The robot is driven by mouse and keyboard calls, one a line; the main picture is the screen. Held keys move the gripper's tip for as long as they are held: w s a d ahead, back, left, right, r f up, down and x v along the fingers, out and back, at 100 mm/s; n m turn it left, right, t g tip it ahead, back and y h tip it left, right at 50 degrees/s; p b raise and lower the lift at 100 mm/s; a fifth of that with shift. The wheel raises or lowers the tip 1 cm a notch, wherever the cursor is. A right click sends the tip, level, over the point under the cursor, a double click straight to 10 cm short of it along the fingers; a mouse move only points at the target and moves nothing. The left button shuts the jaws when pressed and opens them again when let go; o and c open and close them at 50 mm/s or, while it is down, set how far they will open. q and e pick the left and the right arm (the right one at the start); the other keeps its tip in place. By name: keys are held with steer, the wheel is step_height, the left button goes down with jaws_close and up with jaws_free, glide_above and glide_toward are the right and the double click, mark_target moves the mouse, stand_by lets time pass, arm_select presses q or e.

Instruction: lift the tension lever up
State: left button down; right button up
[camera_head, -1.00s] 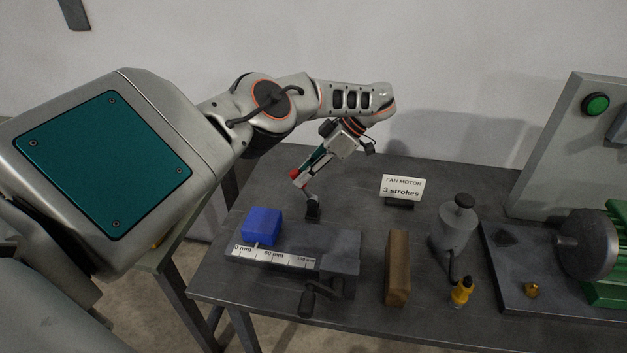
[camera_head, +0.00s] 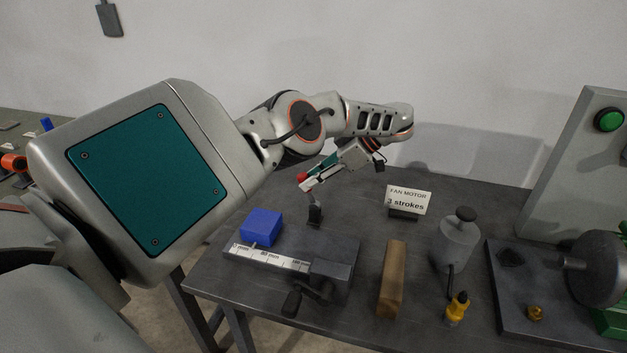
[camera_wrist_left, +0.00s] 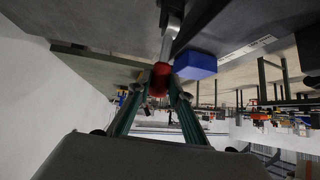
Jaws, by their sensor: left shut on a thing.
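The tension lever has a red knob (camera_head: 303,177) on a thin metal rod that rises from a dark bracket (camera_head: 315,214) at the back of the bench, behind the blue block. My left gripper (camera_head: 308,181) reaches down to the lever and is shut on its red knob. In the left wrist view, the red knob (camera_wrist_left: 160,78) sits between the fingertips (camera_wrist_left: 160,82), and the metal rod (camera_wrist_left: 170,42) runs from it toward the bracket. My right gripper is not in view.
A blue block (camera_head: 262,226) rests by a scaled vise (camera_head: 333,268) in front of the lever. A sign (camera_head: 408,200), a wooden block (camera_head: 392,279), an oil can (camera_head: 459,242) and a yellow bottle (camera_head: 457,308) stand to the right. A pulley unit (camera_head: 597,268) is at far right.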

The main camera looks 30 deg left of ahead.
arm_select(q)
steer(key=shift+f, duration=0.1)
steer(key=c, duration=1.8)
jaws_free()
steer(key=shift+c, duration=0.2)
step_height(320, 180, up, 10)
